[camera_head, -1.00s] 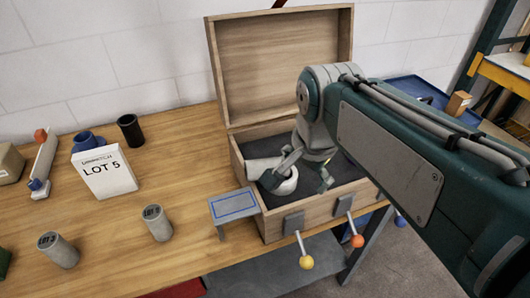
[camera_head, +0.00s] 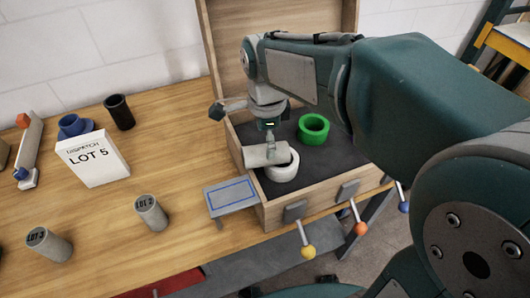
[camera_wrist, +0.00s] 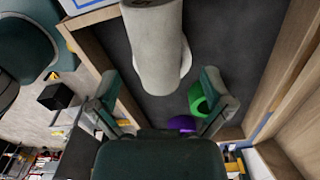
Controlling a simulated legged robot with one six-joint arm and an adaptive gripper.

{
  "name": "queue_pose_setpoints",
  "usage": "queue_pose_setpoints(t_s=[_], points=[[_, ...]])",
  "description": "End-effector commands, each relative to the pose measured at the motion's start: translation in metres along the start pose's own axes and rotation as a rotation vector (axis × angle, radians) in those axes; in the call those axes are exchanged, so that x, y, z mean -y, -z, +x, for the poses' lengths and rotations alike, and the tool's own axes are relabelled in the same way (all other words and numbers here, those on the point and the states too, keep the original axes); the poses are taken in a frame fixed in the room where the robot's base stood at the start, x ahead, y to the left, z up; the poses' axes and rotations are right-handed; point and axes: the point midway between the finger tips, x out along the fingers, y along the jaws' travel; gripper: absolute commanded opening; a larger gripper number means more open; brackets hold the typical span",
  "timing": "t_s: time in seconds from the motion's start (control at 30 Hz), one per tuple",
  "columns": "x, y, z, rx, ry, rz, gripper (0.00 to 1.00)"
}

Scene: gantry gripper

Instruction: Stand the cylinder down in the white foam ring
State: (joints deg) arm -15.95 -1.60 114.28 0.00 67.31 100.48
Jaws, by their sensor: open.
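A plain pale grey cylinder (camera_head: 262,154) lies tilted on its side in the wooden box, against or partly over the white foam ring (camera_head: 283,174); I cannot tell which. In the wrist view the cylinder (camera_wrist: 155,50) is large at the top centre, and a bit of the white ring (camera_wrist: 185,62) shows past its edge. My gripper (camera_wrist: 160,84) is open and empty, its two fingers spread wide, with the cylinder ahead between and beyond them. In the head view it is above the cylinder, one finger reaching left over the box's edge.
The box (camera_head: 310,190) has a dark foam floor, its lid open behind. A green ring (camera_head: 313,128) stands in it, and a purple thing (camera_wrist: 182,123) shows in the wrist view. A small stand (camera_head: 231,196) is left of the box. Labelled cylinders (camera_head: 151,213) and a LOT 5 sign (camera_head: 93,157) are on the table.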

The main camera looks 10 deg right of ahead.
Motion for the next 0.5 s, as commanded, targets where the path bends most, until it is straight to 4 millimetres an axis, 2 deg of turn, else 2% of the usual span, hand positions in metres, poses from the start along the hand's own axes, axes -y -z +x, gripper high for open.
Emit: queue_pose_setpoints(t_s=[0.3, 0.5], points=[[-0.003, -0.003, 0.044, 0.000, -0.003, 0.000, 1.00], [-0.002, -0.003, 0.050, 0.000, 0.000, -0.001, 1.00]])
